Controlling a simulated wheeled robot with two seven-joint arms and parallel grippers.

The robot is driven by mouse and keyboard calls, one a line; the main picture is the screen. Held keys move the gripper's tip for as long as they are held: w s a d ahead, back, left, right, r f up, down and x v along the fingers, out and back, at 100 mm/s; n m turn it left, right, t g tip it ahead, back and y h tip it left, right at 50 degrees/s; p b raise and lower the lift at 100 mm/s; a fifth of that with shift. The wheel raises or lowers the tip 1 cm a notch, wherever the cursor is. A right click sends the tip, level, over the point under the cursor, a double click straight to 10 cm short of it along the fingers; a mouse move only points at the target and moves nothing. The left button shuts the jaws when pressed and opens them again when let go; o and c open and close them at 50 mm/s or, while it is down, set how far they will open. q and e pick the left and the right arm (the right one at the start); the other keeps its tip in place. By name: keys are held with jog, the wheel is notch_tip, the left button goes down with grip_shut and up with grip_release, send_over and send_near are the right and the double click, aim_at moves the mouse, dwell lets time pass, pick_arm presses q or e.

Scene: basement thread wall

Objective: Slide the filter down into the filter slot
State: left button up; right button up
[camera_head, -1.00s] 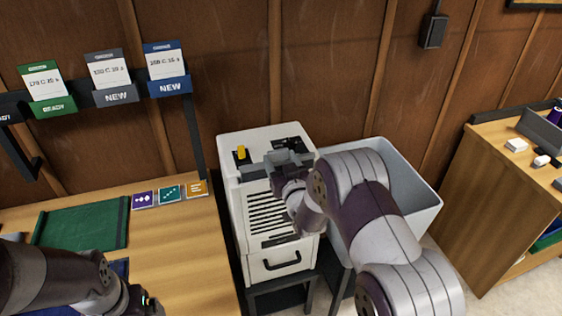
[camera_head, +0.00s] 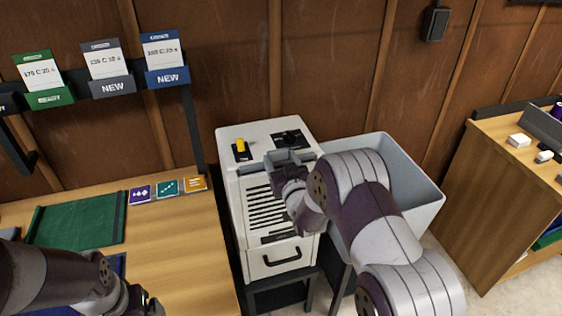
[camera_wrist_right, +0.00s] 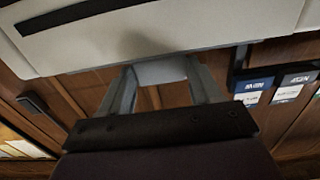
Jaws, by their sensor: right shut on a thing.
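The cream machine (camera_head: 237,185) has a slatted front and a drawer with a black handle below. My right gripper (camera_head: 283,157) is at the right front edge of its top. In the right wrist view (camera_wrist_right: 160,85) its two fingers are shut on a grey piece, the filter (camera_wrist_right: 160,71), close against the machine's cream body. Most of the filter is hidden. The filter slot cannot be made out clearly behind the gripper, so I cannot tell how deep the filter sits. My left gripper (camera_head: 146,303) is at the lower left; its fingers are unclear.
A yellow knob (camera_head: 240,146) and a black fitting (camera_head: 288,137) are on the machine's top. A pale grey bin (camera_head: 412,190) stands close on the right. A wooden table (camera_head: 185,245) with a green mat (camera_head: 78,220) and small cards is on the left.

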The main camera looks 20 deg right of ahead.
jog(key=shift+f, duration=0.2)
jog(key=o, duration=1.1)
jog(key=shift+c, duration=0.2)
jog(key=s+b, duration=0.1)
jog(key=s, duration=1.1)
jog(key=shift+s+d+b, duration=0.2)
jog(key=shift+s+b, duration=0.15)
jog(key=shift+b, duration=0.05)
